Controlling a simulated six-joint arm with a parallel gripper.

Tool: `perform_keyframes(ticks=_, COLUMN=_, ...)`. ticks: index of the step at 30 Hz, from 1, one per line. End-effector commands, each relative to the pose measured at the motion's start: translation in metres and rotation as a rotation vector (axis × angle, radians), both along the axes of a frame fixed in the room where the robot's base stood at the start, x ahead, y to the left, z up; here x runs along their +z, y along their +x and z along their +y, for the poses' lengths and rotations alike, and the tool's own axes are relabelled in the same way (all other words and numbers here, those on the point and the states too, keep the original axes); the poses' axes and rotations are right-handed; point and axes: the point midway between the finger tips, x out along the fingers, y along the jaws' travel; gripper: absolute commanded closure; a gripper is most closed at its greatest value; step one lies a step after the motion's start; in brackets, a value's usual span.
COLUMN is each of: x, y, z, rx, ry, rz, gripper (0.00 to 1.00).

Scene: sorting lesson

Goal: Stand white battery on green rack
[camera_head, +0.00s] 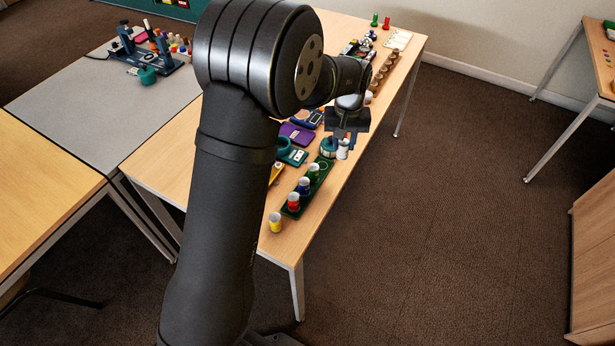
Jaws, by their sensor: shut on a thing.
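The green rack (323,178) lies lengthwise on the table's right side. The white battery (343,151) is upright just beyond the rack's far end, by the table's right edge. My gripper (345,139) points down over the white battery and is shut on it. The fingertips are small and dark here, and I cannot tell whether the battery touches the table.
Several devices, including a purple one (296,134), lie left of the rack. My arm hides much of the table.

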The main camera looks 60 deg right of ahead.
Motion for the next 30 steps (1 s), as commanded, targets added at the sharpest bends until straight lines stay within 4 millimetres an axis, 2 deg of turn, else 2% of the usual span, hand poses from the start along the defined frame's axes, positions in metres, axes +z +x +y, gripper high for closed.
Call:
perform_keyframes(ticks=1, x=0.000, y=-0.014, z=0.002, rx=-0.005, ry=-0.001, rz=0.000, gripper=0.97)
perform_keyframes(ticks=3, x=-0.001, y=-0.027, z=0.005, rx=-0.003, ry=-0.001, rz=0.000, gripper=0.97)
perform_keyframes(ticks=7, x=-0.007, y=-0.028, z=0.004, rx=0.003, ry=-0.001, rz=0.000, gripper=0.97)
perform_keyframes(ticks=18, x=-0.056, y=0.048, z=-0.021, rx=0.005, ry=0.000, rz=0.000, gripper=0.97)
perform_keyframes(ticks=21, x=-0.065, y=0.062, z=-0.027, rx=0.003, ry=-0.001, rz=0.000, gripper=0.97)
perform_keyframes(ticks=25, x=-0.071, y=0.073, z=-0.030, rx=0.002, ry=-0.001, rz=0.000, gripper=0.97)
perform_keyframes(ticks=30, x=-0.083, y=0.074, z=-0.031, rx=0.001, ry=0.001, rz=0.000, gripper=0.97)
